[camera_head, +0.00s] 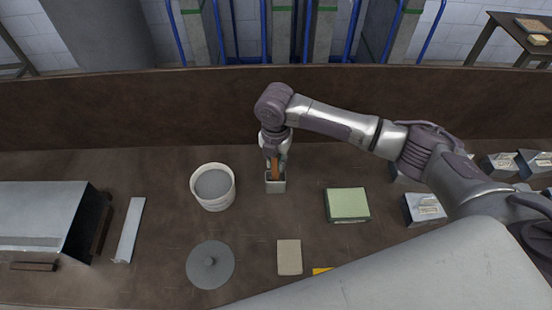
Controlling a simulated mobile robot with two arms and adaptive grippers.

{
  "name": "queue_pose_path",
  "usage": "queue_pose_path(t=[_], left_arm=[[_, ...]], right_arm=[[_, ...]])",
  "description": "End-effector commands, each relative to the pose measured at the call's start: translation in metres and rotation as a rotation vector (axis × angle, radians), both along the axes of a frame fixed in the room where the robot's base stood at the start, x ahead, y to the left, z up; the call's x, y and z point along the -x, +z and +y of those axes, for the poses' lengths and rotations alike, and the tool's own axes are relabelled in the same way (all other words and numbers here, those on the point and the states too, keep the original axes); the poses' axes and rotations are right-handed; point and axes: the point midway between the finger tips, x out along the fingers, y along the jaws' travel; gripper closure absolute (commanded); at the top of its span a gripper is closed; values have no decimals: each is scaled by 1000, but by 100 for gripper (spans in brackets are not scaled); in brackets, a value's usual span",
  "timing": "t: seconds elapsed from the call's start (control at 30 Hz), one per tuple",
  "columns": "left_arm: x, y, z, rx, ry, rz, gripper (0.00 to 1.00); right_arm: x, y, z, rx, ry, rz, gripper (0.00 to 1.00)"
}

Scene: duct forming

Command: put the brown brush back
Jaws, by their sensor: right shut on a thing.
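My right gripper (275,160) points down at the middle of the bench and is shut on the brown brush (275,170). The brush is upright, with its lower end at or inside the mouth of a small grey square holder (275,187). I cannot tell how deep it sits, as the holder's wall hides its lower end. My left gripper does not show.
A white bucket (227,190) of grey material stands just left of the holder. A green pad (347,204) lies to the right, a grey disc (210,265) and beige block (289,257) in front. A metal duct (35,215) is at far left. A bench wall (130,110) rises behind.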

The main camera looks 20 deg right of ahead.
Motion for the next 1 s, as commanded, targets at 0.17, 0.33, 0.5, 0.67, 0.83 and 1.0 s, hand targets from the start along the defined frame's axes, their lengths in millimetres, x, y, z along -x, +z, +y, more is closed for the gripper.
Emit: queue_pose_path(t=[0.17, 0.33, 0.5, 0.67, 0.83, 1.0], left_arm=[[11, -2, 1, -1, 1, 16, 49], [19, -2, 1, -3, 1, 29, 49], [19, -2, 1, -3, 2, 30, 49], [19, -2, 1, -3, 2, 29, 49], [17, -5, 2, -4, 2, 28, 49], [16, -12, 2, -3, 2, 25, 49]], right_arm=[[0, -1, 0, 0, 0, 0, 100], [0, -2, 0, 0, 0, 0, 59], [0, -2, 0, 0, 0, 0, 53], [0, -1, 0, 0, -1, 0, 53], [-1, 14, 0, -2, -1, -3, 53], [-2, 49, 1, -3, 0, -6, 53]])
